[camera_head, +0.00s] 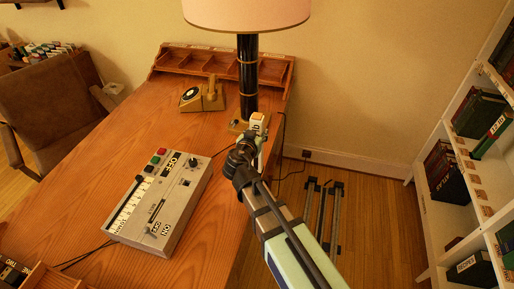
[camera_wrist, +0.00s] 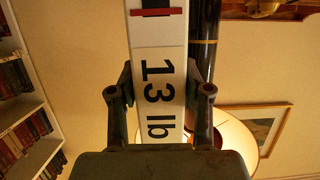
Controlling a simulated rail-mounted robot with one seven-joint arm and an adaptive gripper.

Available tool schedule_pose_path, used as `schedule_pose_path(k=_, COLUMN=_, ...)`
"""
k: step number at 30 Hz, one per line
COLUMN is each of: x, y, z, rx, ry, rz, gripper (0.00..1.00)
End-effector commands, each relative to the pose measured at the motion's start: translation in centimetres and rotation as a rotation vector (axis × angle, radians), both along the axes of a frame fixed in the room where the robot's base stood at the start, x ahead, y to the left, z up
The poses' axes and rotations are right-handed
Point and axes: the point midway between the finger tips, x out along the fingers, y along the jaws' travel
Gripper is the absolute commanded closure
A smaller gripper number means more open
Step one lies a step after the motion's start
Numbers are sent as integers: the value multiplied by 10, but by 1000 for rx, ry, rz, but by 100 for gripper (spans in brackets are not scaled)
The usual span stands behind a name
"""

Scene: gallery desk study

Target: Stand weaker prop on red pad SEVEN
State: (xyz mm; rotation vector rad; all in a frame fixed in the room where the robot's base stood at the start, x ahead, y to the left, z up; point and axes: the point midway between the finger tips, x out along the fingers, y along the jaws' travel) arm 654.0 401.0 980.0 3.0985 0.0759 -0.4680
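A white prop (camera_wrist: 158,70) marked "13 lb", with a red and black band, stands between the fingers of my gripper (camera_wrist: 160,95) in the wrist view. The fingers lie against both its sides, so my gripper appears shut on it. In the head view my gripper (camera_head: 247,143) is at the desk's right edge, just in front of the lamp's base. A small white and orange piece (camera_head: 258,121) shows at its end there. I cannot make out a red pad marked SEVEN or a second prop in either view.
The lamp's black post (camera_head: 247,75) stands close behind my gripper. A control box (camera_head: 160,205) with slider and buttons lies on the desk (camera_head: 95,165), near a rotary device (camera_head: 203,97). A white bookshelf (camera_head: 424,190) stands right; metal rails (camera_head: 322,215) lie on the floor between.

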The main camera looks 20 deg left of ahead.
Motion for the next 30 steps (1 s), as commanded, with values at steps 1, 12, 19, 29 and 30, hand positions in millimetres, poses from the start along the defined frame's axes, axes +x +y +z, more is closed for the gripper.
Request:
schedule_pose_path(k=1, x=0, y=0, z=0, rx=0, ry=0, rz=0, gripper=82)
schedule_pose_path(k=12, x=0, y=0, z=1, rx=-1, ry=-1, rz=0, gripper=100)
schedule_pose_path(k=19, x=0, y=0, z=7, rx=0, ry=-1, rz=0, gripper=100)
schedule_pose_path(k=29, x=0, y=0, z=42, rx=3, ry=-4, rz=-1, gripper=100)
schedule_pose_path(k=30, x=0, y=0, z=49, rx=3, ry=-5, rz=-1, gripper=100)
